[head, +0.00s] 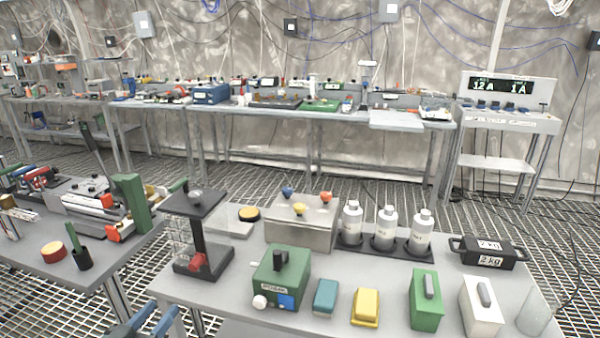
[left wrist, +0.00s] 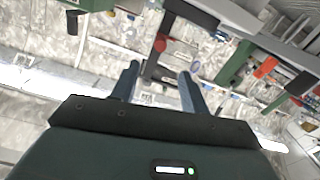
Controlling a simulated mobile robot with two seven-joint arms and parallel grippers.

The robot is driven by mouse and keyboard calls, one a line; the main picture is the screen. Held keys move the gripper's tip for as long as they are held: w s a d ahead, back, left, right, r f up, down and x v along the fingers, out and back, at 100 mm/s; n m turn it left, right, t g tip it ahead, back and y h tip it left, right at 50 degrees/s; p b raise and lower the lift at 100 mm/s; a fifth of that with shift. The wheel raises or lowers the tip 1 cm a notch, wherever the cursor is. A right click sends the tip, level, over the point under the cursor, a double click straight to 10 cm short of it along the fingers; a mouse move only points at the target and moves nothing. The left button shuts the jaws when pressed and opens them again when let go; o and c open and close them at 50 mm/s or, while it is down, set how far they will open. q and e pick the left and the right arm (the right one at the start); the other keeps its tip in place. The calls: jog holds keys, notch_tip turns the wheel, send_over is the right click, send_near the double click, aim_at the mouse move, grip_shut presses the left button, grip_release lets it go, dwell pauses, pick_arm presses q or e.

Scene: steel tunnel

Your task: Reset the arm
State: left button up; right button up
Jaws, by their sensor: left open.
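My left gripper (head: 146,325) shows at the bottom edge of the head view, left of the middle. Its two blue-grey fingers are apart with nothing between them. In the left wrist view the gripper (left wrist: 157,82) is open and empty, its fingers pointing toward a dark stand with a red part. It is in front of the near table (head: 220,298), close to that table's left front corner. The rest of the left arm is out of the head view. My right gripper is in neither view.
The near table holds a dark stand (head: 196,235), a green box (head: 282,277), bottles in a rack (head: 386,228), small coloured blocks and a 2 kg weight (head: 483,252). A cluttered table (head: 60,255) stands at left. Grating floor (head: 300,165) lies open behind them.

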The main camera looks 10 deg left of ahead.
pick_arm(q)
jog(key=s+d+f+m+g+h+p, duration=0.1)
jog(key=s+d+f+m+g, duration=0.1)
jog(key=s+d, duration=0.4)
jog(key=s+d+f+m+g+p, duration=0.1)
jog(key=s+d+f+g, duration=0.4)
jog(key=d, duration=1.1)
notch_tip(320, 180, down, 3)
jog(key=shift+s+r+m+h+p, duration=0.2)
jog(key=shift+s+m+h+p, duration=0.35)
jog(key=shift+s, duration=0.7)
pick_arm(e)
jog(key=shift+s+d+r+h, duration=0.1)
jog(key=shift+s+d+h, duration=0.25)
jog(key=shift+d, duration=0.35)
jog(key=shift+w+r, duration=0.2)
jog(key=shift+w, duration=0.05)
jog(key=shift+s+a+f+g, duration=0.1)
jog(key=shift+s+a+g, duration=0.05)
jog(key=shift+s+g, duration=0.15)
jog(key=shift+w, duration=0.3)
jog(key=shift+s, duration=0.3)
pick_arm(q)
jog(key=shift+o, duration=0.3)
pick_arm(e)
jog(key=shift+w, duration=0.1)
